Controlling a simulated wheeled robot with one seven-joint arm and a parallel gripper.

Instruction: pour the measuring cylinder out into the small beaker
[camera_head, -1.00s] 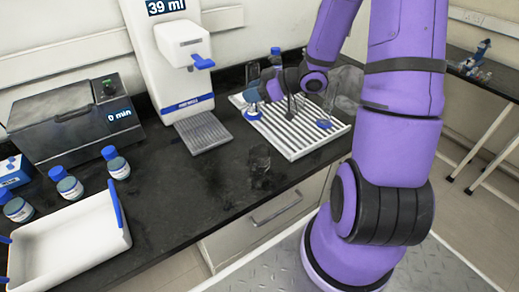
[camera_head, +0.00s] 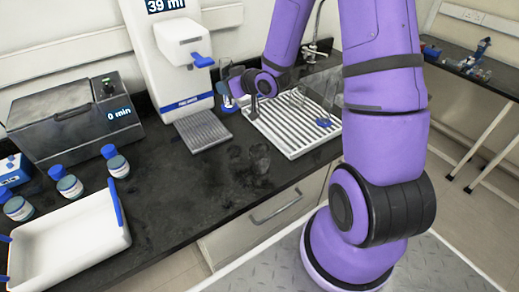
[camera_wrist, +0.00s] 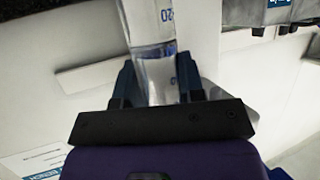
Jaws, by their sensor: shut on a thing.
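In the wrist view, the clear cylinder (camera_wrist: 153,35) stands between the two dark blue fingers of my gripper (camera_wrist: 157,82). It has blue graduation marks with "20" readable, and clear liquid shows near the fingers. It looks about upright in the head view. A small clear glass beaker (camera_head: 260,158) stands on the black counter, nearer the front edge and apart from my gripper. Its contents cannot be made out.
A white ribbed drying rack (camera_head: 283,128) with glassware stands right of my gripper. A grey bath (camera_head: 70,120), several blue-capped jars (camera_head: 66,182) and a white tray (camera_head: 75,240) are at left.

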